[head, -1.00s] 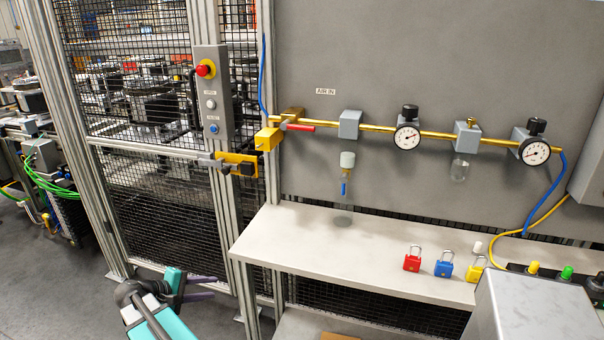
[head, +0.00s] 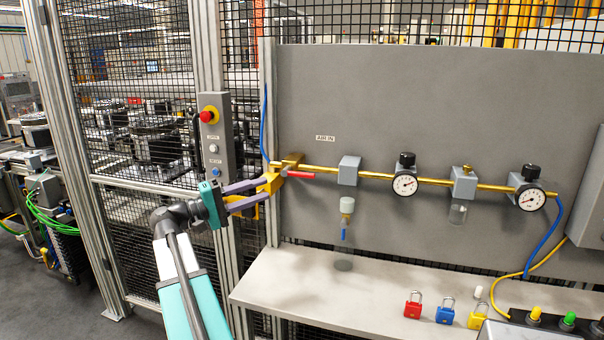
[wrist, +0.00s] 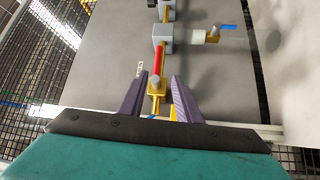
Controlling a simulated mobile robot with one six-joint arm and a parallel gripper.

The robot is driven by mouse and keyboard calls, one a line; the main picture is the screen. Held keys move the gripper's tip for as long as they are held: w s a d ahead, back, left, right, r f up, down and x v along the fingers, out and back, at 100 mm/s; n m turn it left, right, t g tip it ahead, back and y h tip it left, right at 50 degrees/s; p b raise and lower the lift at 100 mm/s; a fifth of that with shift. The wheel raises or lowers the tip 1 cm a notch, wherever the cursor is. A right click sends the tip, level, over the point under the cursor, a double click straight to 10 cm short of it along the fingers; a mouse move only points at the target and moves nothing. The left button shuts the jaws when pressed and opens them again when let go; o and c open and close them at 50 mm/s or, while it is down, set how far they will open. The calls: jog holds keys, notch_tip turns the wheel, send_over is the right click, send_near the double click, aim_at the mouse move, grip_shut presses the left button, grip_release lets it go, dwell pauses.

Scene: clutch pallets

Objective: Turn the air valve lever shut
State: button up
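The air valve's red lever (head: 300,174) lies along the brass pipe, pointing right from the brass valve body (head: 292,160) under the "AIR IN" label. In the wrist view the lever (wrist: 158,62) runs up the picture, in line with the pipe. My gripper (head: 268,189) is at the left end of the pipe, by the yellow inlet block (head: 273,181). In the wrist view my gripper (wrist: 157,88) is open, with its two purple fingers apart on either side of the brass valve end. The lever extends beyond the fingertips. Whether a finger touches the brass is unclear.
A control box with a red emergency button (head: 207,116) is on the post just left of my gripper. Red, blue and yellow padlocks (head: 445,311) stand on the shelf (head: 300,285) below.

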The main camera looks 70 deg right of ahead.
aim_at(302, 174)
jog(key=shift+s+r, duration=0.15)
jog(key=shift+r, duration=0.15)
jog(key=shift+d, duration=0.1)
jog(key=p+x, duration=0.4)
jog(key=x, duration=0.9)
jog(key=shift+s+d+r, duration=0.1)
jog(key=shift+s+d, duration=0.1)
jog(key=shift+s, duration=0.1)
grip_shut()
